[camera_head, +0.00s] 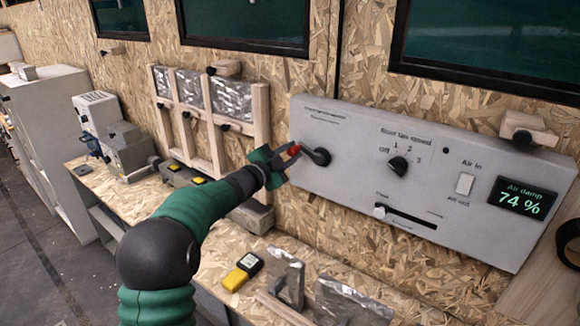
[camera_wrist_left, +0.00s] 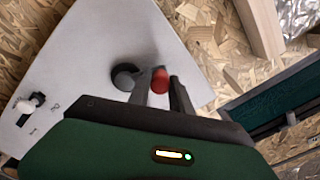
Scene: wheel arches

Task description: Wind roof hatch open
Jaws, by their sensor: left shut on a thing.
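A grey control panel (camera_head: 345,190) is fixed to the chipboard wall. At its left end is a black crank hub (camera_head: 319,157) with a red handle (camera_head: 294,149). My left gripper (camera_head: 290,154) is at the crank, shut on the red handle. In the left wrist view the red handle (camera_wrist_left: 160,80) sits between the fingers of my left gripper (camera_wrist_left: 160,88), and the dark hub (camera_wrist_left: 126,77) is just left of it. The roof hatch itself is not clearly in view. My right gripper is not in view.
The panel also carries a rotary knob (camera_head: 398,166), a white switch (camera_head: 464,184), a slider (camera_head: 380,211) and a display (camera_head: 519,197) reading "Air damp 74 %". Below is a bench with a yellow-and-black device (camera_head: 242,271) and foil-wrapped pieces (camera_head: 286,276). A wooden frame (camera_head: 212,140) stands left of the panel.

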